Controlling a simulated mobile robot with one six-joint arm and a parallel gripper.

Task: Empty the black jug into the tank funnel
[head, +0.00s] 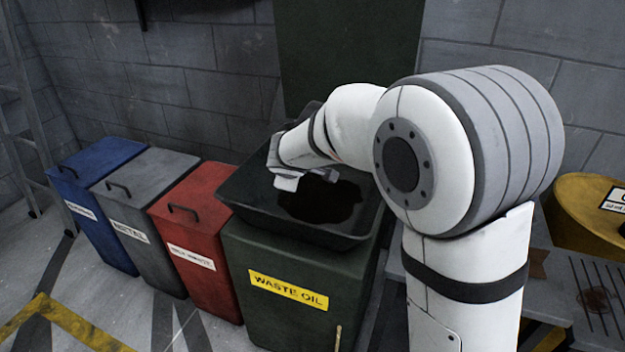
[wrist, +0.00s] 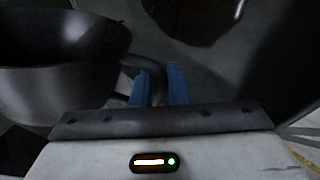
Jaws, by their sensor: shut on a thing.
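The black jug (wrist: 50,90) shows at the left of the wrist view, its round rim and part of its inside visible. My gripper (wrist: 160,70) has its blue fingers shut on the jug's handle. In the head view my gripper (head: 290,181) is low over the wide dark tank funnel (head: 290,230), on top of the green waste oil tank (head: 262,267). A dark pool of oil lies in the funnel. The jug is mostly or wholly hidden by my arm in the head view. I cannot tell its exact tilt or whether liquid remains inside.
Red (head: 205,235), grey (head: 150,220) and blue (head: 98,195) lidded bins stand in a row left of the tank. A yellow drum (head: 580,220) and a slotted metal surface are at the right. A block wall is behind. Floor is open at front left.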

